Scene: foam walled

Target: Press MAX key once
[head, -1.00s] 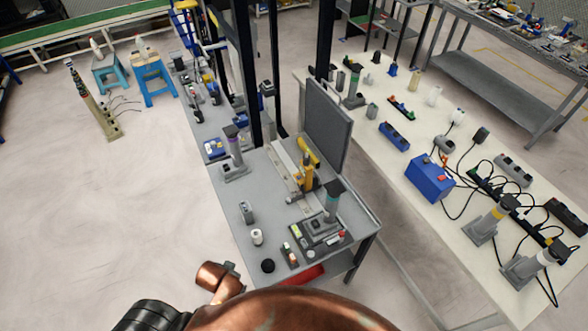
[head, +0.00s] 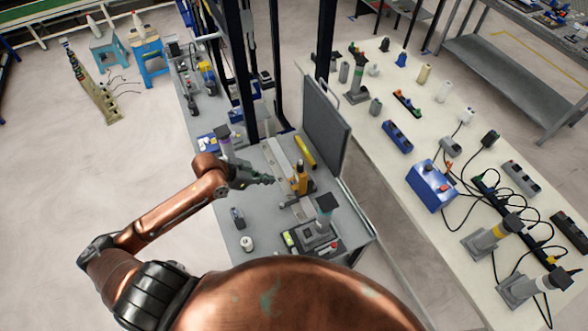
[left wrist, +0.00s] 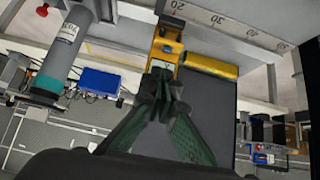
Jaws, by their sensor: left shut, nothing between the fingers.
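My left gripper (head: 268,180) reaches over the grey table (head: 222,188) from the left, its fingers shut and empty. Its fingertips are just left of an upright yellow device (head: 299,180). In the left wrist view the closed green-grey fingers (left wrist: 160,88) point at the yellow device (left wrist: 166,45), whose lower part they cover. I cannot tell whether they touch it. No MAX label or key is readable; the fingers may hide part of the device's face. A grey control box (head: 312,240) with a lit yellow-green panel stands nearer me. My right gripper is not in view.
A yellow cylinder (head: 304,152) lies behind the device, before an upright grey panel (head: 326,122). A lamp-like stand (head: 325,212) rises from the control box. A white roll (head: 247,243) and a small grey block (head: 237,218) sit near the table's left edge.

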